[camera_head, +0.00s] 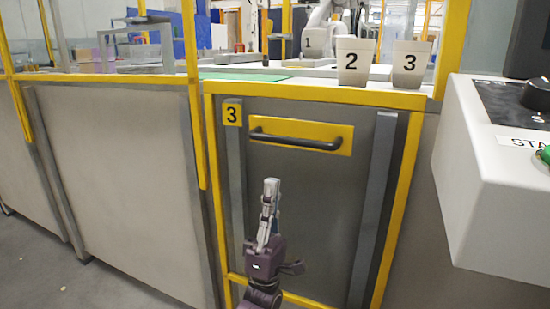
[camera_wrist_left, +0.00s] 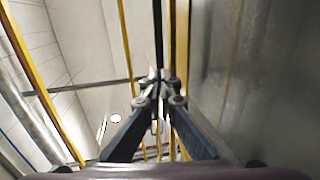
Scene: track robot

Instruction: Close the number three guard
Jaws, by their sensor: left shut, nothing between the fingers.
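The number three guard (camera_head: 318,200) is a grey panel in a yellow frame, with a yellow "3" label (camera_head: 232,115) at its upper left. Its dark bar handle (camera_head: 296,139) sits on a yellow plate near the top. My left gripper (camera_head: 271,186) points upward in front of the panel, below and a little left of the handle, apart from it. In the left wrist view its fingers (camera_wrist_left: 158,84) meet, with nothing between them, and a grey surface fills the right side. My right gripper is in neither view.
Cups marked "2" (camera_head: 353,62) and "3" (camera_head: 409,65) stand on the ledge above the guard. A white control box (camera_head: 490,170) juts in at the right. Grey panels (camera_head: 115,180) with yellow posts line the left. The floor (camera_head: 40,265) at lower left is mostly clear.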

